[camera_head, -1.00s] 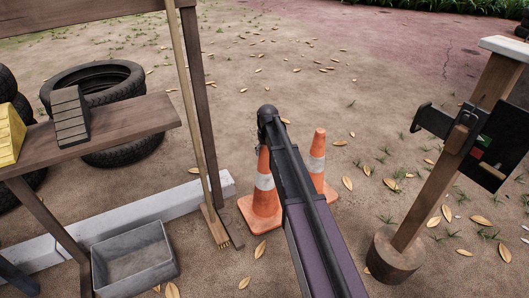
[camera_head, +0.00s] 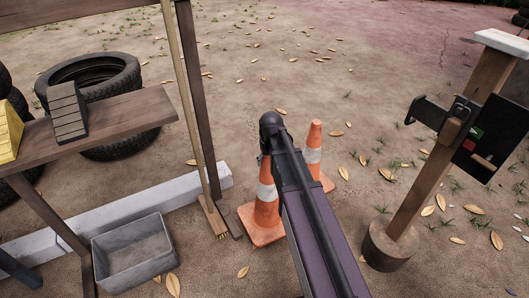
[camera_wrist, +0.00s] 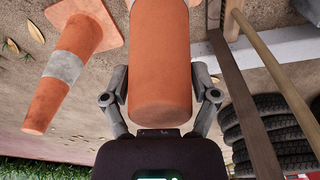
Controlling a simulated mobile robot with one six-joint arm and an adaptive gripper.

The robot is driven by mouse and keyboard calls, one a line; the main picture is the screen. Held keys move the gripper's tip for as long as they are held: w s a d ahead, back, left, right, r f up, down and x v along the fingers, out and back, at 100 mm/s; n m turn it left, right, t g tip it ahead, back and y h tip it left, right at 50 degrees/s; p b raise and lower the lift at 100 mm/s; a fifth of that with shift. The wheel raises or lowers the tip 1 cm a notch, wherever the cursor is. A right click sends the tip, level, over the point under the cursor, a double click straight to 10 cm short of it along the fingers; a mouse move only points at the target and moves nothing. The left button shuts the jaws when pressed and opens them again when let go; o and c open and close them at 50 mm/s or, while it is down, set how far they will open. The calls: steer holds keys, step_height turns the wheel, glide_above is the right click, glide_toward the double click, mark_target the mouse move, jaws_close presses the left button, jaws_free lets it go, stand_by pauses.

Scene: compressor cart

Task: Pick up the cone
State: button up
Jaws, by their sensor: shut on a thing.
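Two orange cones with white bands stand in the head view. The nearer cone (camera_head: 265,208) is upright, with its top partly hidden behind my arm. I cannot tell whether its square base touches the ground. My gripper (camera_wrist: 160,88) is shut on this cone's upper part, one finger on each side; the held cone (camera_wrist: 160,45) fills the middle of the wrist view. The second cone (camera_head: 314,152) stands just behind and to the right, partly covered by my arm. It shows at the left of the wrist view (camera_wrist: 62,68).
Tires (camera_head: 95,85) lie behind. A wooden post (camera_head: 430,190) stands right. Ground beyond the cones is open.

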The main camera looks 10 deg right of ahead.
mark_target(270, 175)
steer(key=shift+s+r, duration=0.2)
steer(key=shift+s, duration=1.65)
steer(key=shift+r, duration=0.15)
step_height(270, 175, up, 10)
steer(key=p, duration=1)
